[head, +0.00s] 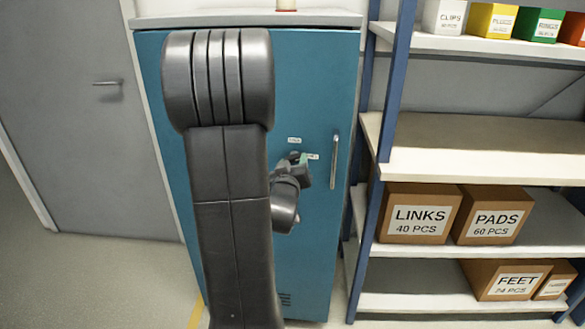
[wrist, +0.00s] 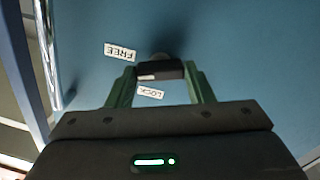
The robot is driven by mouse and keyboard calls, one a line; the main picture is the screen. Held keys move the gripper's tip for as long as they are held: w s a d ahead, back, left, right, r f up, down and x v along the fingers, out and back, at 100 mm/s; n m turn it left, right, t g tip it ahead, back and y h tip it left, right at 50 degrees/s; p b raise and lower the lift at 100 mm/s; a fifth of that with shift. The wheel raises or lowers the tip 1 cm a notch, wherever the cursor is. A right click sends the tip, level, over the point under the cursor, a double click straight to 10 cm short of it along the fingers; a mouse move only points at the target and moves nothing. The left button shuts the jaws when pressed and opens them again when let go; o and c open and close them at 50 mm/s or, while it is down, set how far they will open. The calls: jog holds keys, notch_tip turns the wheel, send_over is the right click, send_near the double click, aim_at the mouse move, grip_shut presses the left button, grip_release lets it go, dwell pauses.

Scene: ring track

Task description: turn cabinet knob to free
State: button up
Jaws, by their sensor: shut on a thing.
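The teal cabinet (head: 318,235) stands straight ahead with its door closed. In the wrist view its knob (wrist: 160,70) is a dark block with a pale mark near its lower left edge. My gripper (wrist: 161,75) has its two green fingers on either side of the knob and is shut on it. A white FREE label (wrist: 121,51) lies to the upper left of the knob and a white LOCK label (wrist: 151,92) just below it. The pale mark is nearer the LOCK label. In the head view my gripper (head: 304,163) hides the knob.
A vertical metal handle (head: 335,160) is on the cabinet door, right of my gripper. Shelves (head: 470,133) with labelled boxes stand close on the right. A grey door (head: 70,130) is on the left. Open floor (head: 110,270) shows at lower left.

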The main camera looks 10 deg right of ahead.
jog(key=shift+o, duration=0.2)
jog(key=m+b, duration=0.1)
jog(key=b, duration=0.1)
jog(key=m+b, duration=0.2)
jog(key=shift+f, duration=0.25)
jog(key=shift+r+m+b, duration=0.25)
jog(key=shift+m+b, duration=0.25)
jog(key=shift+m, duration=0.2)
jog(key=shift+c, duration=0.2)
jog(key=o, duration=1)
jog(key=shift+s, duration=0.15)
jog(key=p+v, duration=0.1)
jog(key=v, duration=1.2)
jog(key=shift+s+a, duration=0.15)
jog(key=shift+s, duration=0.1)
jog(key=shift+w, duration=0.1)
